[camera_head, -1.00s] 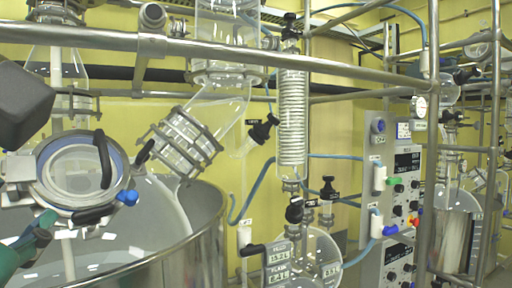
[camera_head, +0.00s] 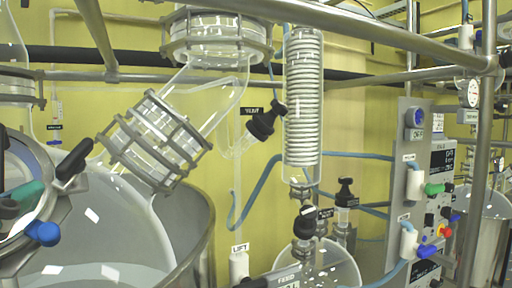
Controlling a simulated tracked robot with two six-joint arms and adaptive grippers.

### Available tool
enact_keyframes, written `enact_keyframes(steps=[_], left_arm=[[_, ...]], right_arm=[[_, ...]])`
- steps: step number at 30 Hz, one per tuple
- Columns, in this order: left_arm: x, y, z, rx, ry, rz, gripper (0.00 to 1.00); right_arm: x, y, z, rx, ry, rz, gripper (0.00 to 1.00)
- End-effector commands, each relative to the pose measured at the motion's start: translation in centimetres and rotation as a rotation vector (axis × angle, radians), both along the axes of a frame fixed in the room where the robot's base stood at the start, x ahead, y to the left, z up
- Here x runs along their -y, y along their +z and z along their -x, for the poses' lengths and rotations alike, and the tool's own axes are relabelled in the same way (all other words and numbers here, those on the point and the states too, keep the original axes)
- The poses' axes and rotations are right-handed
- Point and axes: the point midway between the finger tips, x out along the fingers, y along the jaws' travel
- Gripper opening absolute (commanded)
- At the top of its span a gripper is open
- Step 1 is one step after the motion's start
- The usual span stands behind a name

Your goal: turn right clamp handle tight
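The round glass lid (camera_head: 12,190) with its metal ring is cut off by the left edge. A black handle (camera_head: 74,165) sticks up and right from the ring's right side. It looks like the right clamp handle, though I cannot be sure. A blue knob (camera_head: 42,233) sits lower on the ring. A teal-green part with dark ends, which seems to be my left gripper (camera_head: 24,194), lies over the lid, left of the black handle and apart from it. Its fingers cannot be made out clearly. My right gripper is out of view.
A metal-walled vessel (camera_head: 200,245) surrounds the glass body below the lid. A coil condenser (camera_head: 303,105), metal rails (camera_head: 350,28) and a control panel (camera_head: 408,180) stand to the right.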

Motion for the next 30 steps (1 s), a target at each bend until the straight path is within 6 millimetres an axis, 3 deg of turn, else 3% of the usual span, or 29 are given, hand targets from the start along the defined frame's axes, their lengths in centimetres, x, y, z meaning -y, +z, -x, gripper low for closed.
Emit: enact_keyframes(steps=[21, 30], left_arm=[[-3.2, 0.1, -10.5, -0.004, 0.002, -0.001, 0.41], [-4.0, 0.0, -13.6, -0.002, -0.003, 0.0, 0.41]], right_arm=[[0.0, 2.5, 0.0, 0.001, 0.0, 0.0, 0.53], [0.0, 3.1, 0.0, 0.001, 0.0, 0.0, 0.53]])
